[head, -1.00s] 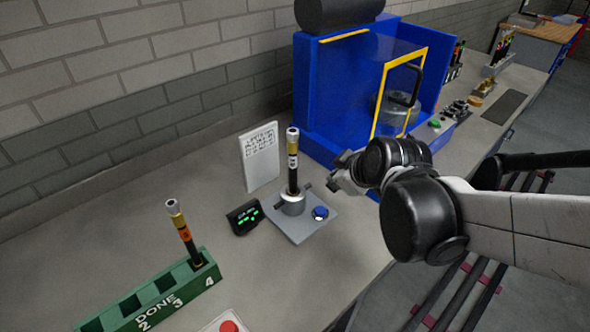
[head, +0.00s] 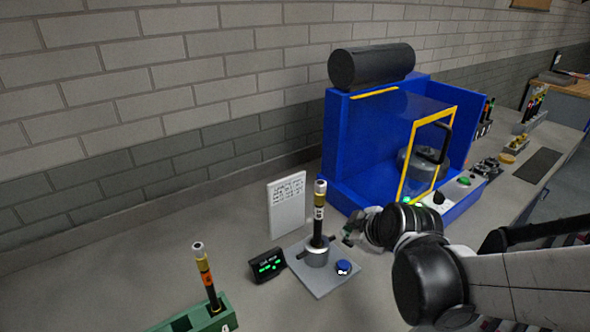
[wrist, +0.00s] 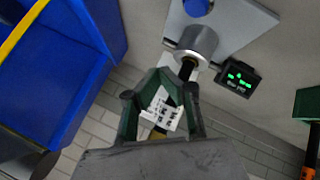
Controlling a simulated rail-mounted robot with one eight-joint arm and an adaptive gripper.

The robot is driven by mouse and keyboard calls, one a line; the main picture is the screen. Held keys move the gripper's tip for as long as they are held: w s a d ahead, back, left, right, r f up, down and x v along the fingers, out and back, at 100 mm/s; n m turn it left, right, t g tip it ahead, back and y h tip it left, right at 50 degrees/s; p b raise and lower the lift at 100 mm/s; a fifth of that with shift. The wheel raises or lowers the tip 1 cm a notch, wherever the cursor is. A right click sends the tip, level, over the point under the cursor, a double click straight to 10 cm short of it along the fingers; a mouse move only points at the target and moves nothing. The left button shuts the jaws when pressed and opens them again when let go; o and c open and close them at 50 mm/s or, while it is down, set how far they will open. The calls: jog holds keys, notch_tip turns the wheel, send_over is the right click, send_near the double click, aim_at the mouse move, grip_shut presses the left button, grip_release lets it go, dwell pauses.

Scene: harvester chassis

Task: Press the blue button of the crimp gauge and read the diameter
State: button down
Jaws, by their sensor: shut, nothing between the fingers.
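The crimp gauge has a grey base plate (head: 322,284) with a metal cylinder (head: 316,253). A black hose with a gold and silver end fitting (head: 319,206) stands upright in the cylinder. The blue button (head: 343,267) sits on the plate's right corner and also shows at the top of the wrist view (wrist: 197,7). The small black display (head: 268,265) is lit with green characters, too small to read; it also shows in the wrist view (wrist: 238,78). My gripper (head: 350,232) is shut and empty, right of the hose and appearing above the button, apart from it.
A white text card (head: 287,205) stands behind the gauge. A blue machine (head: 345,150) with a yellow-framed door stands close right of it. A green rack (head: 222,318) holding one hose (head: 205,275) is at front left. Bare bench lies between rack and display.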

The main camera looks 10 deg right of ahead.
aim_at(344, 265)
jog(key=shift+f+b, duration=3.55)
jog(key=shift+f, duration=0.7)
jog(key=shift+f, duration=0.1)
jog(key=shift+f+b, duration=0.3)
jog(key=shift+b, duration=0.1)
jog(key=shift+f+b, duration=0.45)
jog(key=shift+r, duration=0.1)
jog(key=shift+r+p, duration=0.75)
jog(key=shift+r, duration=0.1)
jog(key=shift+r+p, duration=2.15)
jog(key=shift+r, duration=0.35)
